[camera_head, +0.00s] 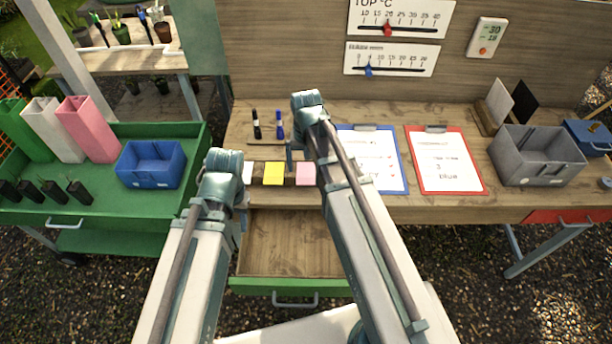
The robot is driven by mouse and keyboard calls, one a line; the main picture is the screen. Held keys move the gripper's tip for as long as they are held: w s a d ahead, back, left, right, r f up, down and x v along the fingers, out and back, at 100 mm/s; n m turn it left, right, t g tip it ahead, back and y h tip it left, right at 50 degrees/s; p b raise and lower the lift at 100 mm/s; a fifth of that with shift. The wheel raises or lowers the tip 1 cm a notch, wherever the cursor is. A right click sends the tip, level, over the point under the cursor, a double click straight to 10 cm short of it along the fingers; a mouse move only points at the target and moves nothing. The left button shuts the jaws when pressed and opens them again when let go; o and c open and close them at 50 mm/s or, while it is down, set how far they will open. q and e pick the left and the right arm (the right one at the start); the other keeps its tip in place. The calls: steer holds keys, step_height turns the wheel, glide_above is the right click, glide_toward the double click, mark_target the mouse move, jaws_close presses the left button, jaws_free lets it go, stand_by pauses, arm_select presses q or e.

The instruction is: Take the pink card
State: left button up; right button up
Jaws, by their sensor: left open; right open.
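The pink card (306,174) lies near the front edge of the wooden bench, right of a yellow card (273,174). A white card (248,173) lies left of the yellow one, partly hidden by my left arm. My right gripper (290,158) is open and points down behind the cards, up and left of the pink card; my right forearm passes just right of that card. My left gripper (243,192) is open and empty near the bench's front edge, left of the yellow card; its fingers are small and partly hidden.
An empty wooden drawer (290,248) stands open below the bench edge. Blue (395,180) and red (478,185) clipboards lie right, then a grey bin (535,165). A blue bin (150,178) stands on the green cart.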

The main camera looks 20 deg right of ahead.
mark_target(306, 179)
step_height(306, 179, down, 4)
steer(key=b, duration=0.3)
steer(key=shift+f, duration=0.15)
steer(key=shift+c, duration=0.2)
steer(key=c, duration=1.2)
